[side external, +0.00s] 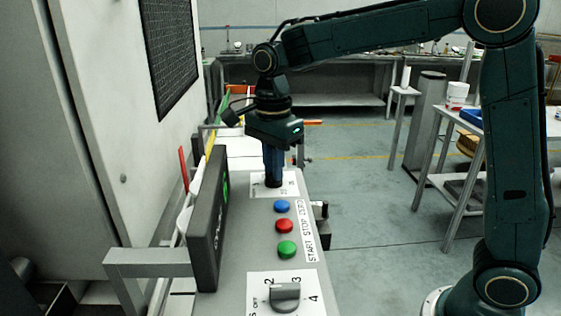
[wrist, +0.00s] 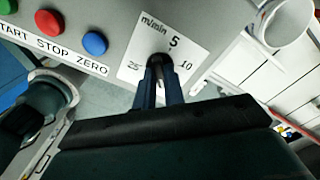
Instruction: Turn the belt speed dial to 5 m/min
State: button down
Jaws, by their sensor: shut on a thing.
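The belt speed dial is a small dark knob on a white scale plate (wrist: 190,48) marked m/min, with 5, 10 and 25 readable in the wrist view. My gripper (wrist: 160,72) is shut on the dial (wrist: 157,60), its blue fingers pointing at the plate. In the side external view my gripper (side external: 273,178) reaches straight down onto the same plate (side external: 290,180) at the far end of the grey panel. The fingers cover most of the knob, so I cannot tell which number its pointer faces.
Blue (side external: 282,206), red (side external: 284,226) and green (side external: 287,249) buttons line the panel beside a START STOP ZERO label (side external: 318,232). A second grey knob (side external: 286,297) is at the near end. A dark display box (side external: 207,220) stands along the panel's left side.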

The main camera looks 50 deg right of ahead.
jog(key=n, duration=0.3)
jog(key=shift+n, duration=0.4)
jog(key=n, duration=0.3)
jog(key=shift+n, duration=0.3)
jog(key=n, duration=1.3)
jog(key=shift+n, duration=0.3)
jog(key=n, duration=0.6)
jog(key=shift+n, duration=0.3)
jog(key=c, duration=1.5)
grip_release()
